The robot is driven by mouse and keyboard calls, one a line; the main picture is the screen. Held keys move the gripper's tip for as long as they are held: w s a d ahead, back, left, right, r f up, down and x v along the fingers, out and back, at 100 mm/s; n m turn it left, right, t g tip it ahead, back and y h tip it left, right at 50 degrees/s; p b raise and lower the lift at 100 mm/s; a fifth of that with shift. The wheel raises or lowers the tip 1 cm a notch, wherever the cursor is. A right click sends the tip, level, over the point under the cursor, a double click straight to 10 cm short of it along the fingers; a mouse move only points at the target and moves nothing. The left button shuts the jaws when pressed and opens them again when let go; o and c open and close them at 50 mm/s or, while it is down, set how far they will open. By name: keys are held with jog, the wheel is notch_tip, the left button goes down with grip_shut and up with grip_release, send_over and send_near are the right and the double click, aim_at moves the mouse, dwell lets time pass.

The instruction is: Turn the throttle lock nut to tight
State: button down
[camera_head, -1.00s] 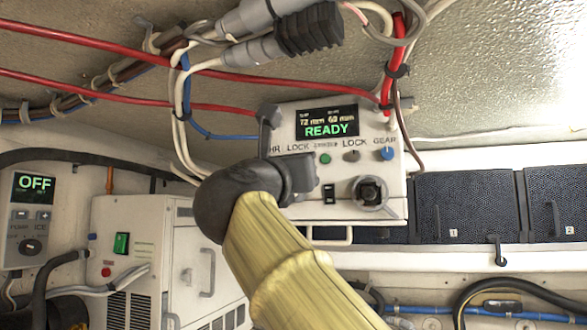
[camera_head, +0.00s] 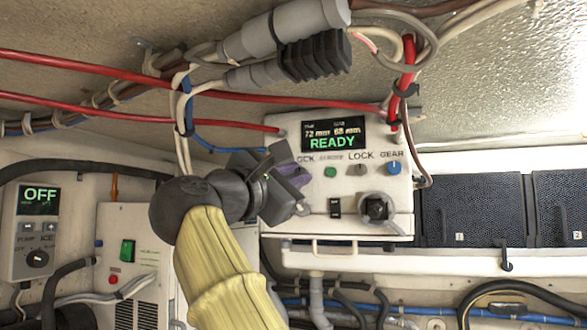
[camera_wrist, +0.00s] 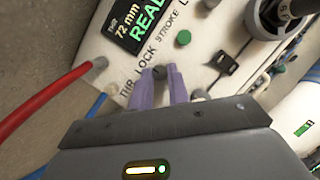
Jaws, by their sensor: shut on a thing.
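The white control panel (camera_head: 400,225) carries a display reading READY and a row of small controls. In the wrist view its label reads THR LOCK, and the small dark throttle lock nut (camera_wrist: 159,72) sits just under that label. My gripper (camera_wrist: 160,80) has its two purple fingers on either side of the nut, shut on it. In the head view my gripper (camera_head: 298,188) reaches the panel's left part from below left. There it hides the nut and part of its label. The nut's turn position cannot be made out.
Close right of my gripper are a green button (camera_head: 330,172), a second lock knob (camera_head: 361,169) and a blue gear knob (camera_head: 394,168). A large dark knob (camera_head: 376,208) and a black switch (camera_head: 335,207) sit below. Red cables (camera_head: 230,120) and grey connectors (camera_head: 285,28) hang above.

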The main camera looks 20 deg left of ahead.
jog(key=shift+a+f+m, duration=0.1)
jog(key=shift+m, duration=0.2)
jog(key=c, duration=1.3)
grip_release()
jog(key=shift+c, duration=0.2)
jog(key=b+v, duration=0.4)
jog(key=v, duration=1.3)
jog(key=shift+s+a, duration=0.15)
jog(key=shift+a, duration=0.1)
